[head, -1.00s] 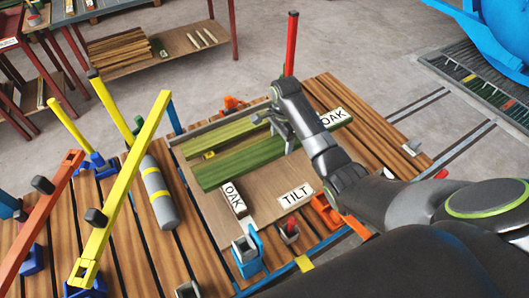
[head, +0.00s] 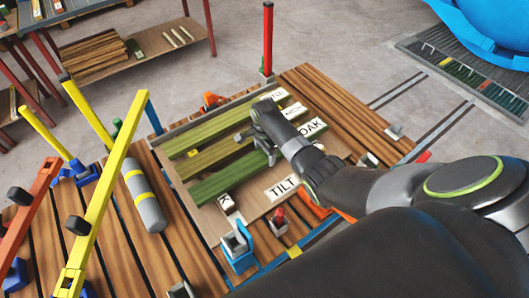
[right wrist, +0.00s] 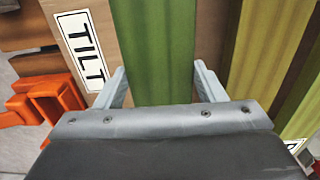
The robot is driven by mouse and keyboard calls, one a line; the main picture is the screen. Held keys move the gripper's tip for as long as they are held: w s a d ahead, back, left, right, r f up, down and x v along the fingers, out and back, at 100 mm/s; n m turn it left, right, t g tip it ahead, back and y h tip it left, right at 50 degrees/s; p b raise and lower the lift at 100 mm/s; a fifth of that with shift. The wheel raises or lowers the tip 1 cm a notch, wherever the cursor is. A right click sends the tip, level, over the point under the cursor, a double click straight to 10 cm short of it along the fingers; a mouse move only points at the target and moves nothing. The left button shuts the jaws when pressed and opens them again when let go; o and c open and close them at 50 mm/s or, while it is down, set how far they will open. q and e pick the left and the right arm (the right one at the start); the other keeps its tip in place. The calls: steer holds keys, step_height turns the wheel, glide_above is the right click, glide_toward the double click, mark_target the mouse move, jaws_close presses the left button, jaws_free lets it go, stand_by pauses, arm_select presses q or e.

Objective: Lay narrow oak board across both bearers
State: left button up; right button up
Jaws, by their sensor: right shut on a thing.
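A green board (head: 222,179), the one by the OAK label (head: 312,130), lies lowest of several greenish boards over a brown panel. My right gripper (head: 265,152) is at its middle. In the right wrist view the same green board (right wrist: 157,50) runs between the two fingers (right wrist: 161,90), which are shut on it. I cannot pick out the bearers clearly, nor tell if the board touches what is below. My left gripper is not in view.
The TILT label (head: 283,187) is in front. Yellow levers (head: 110,190) rise at left.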

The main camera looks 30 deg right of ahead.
mark_target(265, 154)
steer(key=shift+w, duration=0.1)
steer(key=shift+f, duration=0.15)
steer(key=o, duration=1.5)
steer(key=shift+r, duration=0.65)
step_height(265, 154, up, 11)
steer(key=shift+f+p, duration=0.1)
steer(key=shift+p, duration=0.2)
